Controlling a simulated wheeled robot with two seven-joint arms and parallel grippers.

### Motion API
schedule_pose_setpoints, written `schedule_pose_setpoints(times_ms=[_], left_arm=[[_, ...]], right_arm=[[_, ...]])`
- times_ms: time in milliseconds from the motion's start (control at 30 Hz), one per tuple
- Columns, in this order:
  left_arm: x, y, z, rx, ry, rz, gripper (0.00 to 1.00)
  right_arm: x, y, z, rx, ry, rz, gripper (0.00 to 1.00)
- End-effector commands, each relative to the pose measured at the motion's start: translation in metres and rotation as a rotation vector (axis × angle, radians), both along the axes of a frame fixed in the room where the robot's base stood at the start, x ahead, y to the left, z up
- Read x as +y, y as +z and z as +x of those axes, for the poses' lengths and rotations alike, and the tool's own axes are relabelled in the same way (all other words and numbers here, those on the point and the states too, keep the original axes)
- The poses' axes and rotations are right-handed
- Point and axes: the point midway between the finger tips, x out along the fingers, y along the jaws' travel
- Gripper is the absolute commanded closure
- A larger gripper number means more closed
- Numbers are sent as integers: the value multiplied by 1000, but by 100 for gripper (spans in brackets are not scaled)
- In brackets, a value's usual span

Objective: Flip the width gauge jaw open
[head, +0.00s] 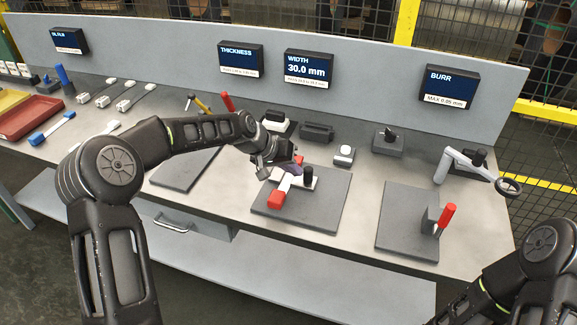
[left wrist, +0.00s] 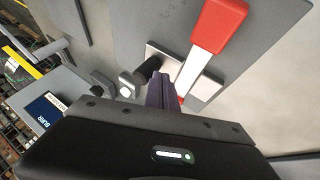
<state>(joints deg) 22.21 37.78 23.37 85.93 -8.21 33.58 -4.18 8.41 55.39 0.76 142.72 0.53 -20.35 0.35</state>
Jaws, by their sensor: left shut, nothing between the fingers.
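The width gauge stands on a grey plate (head: 328,205) in the middle of the bench, in front of the WIDTH display (head: 308,67), which reads 30.0 mm. A white bar with a red end (head: 275,200) lies across the gauge. The bar (left wrist: 207,45) also shows large in the left wrist view. A black knob (head: 307,175) stands beside it, also in the left wrist view (left wrist: 148,68). My left gripper (head: 292,163) is shut and empty. Its fingertips (left wrist: 163,90) are close to the bar and knob; contact is unclear. The gripper partly hides the gauge. My right gripper is out of view.
A plate with a red-handled part (head: 446,216) is to the right, with a cranked stand (head: 470,163) behind it. A thickness plate (head: 187,168) lies to the left, under my arm. Small blocks (head: 344,155) stand behind the gauge. The bench front is clear.

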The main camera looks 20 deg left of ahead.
Motion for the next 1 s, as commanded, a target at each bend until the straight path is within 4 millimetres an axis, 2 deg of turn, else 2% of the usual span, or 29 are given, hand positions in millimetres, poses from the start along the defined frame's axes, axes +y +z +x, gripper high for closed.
schedule_pose_setpoints(times_ms=[267, 500, 600, 1000], left_arm=[[-6, -1, 0, -1, -3, 0, 100], [-48, -3, -3, -3, -6, 1, 100], [-56, -1, -4, -2, -2, 0, 100], [-58, 0, -4, 1, -3, -3, 100]], right_arm=[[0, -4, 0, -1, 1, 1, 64], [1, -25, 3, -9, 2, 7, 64], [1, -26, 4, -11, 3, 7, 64], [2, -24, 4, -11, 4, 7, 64]])
